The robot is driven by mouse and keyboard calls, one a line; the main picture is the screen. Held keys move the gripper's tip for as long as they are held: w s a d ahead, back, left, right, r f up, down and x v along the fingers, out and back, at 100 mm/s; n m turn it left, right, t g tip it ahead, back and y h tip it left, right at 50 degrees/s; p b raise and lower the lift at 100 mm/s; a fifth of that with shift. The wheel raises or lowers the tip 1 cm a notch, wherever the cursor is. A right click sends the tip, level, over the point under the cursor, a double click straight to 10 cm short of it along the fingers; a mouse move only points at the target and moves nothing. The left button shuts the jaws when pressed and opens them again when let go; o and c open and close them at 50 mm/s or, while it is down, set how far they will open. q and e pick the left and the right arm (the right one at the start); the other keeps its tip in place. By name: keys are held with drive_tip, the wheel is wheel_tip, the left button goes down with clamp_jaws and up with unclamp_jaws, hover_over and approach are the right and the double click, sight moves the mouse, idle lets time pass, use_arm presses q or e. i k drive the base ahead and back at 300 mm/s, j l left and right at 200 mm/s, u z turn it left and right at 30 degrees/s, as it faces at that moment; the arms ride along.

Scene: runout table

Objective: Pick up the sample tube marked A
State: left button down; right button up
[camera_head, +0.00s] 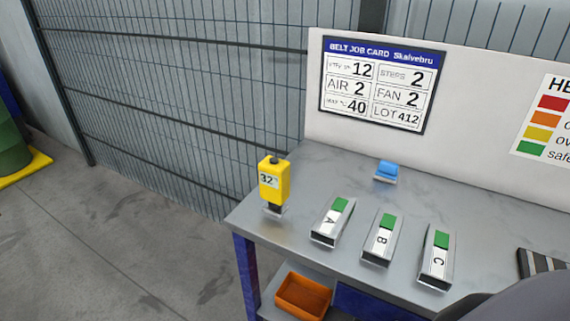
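The piece marked A (330,222) lies on the grey table (350,167), left-most in a row of three. It has a white label with a black letter A and a green end at the back, and sits in a low metal holder. Similar pieces marked B (380,240) and C (437,259) lie to its right, apart from it. Whether each is a round tube is hard to tell at this size. Neither of my grippers is in view. A dark grey rounded shape, perhaps part of me, covers the lower right corner.
A yellow device reading 32 (274,182) stands left of A near the table's left edge. A small blue item (387,168) sits behind the row. A black-striped item (535,262) is at the right. An orange bin (301,295) is below the table. A job card (382,84) hangs behind.

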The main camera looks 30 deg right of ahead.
sight(329, 227)
drive_tip(key=z, duration=1.2)
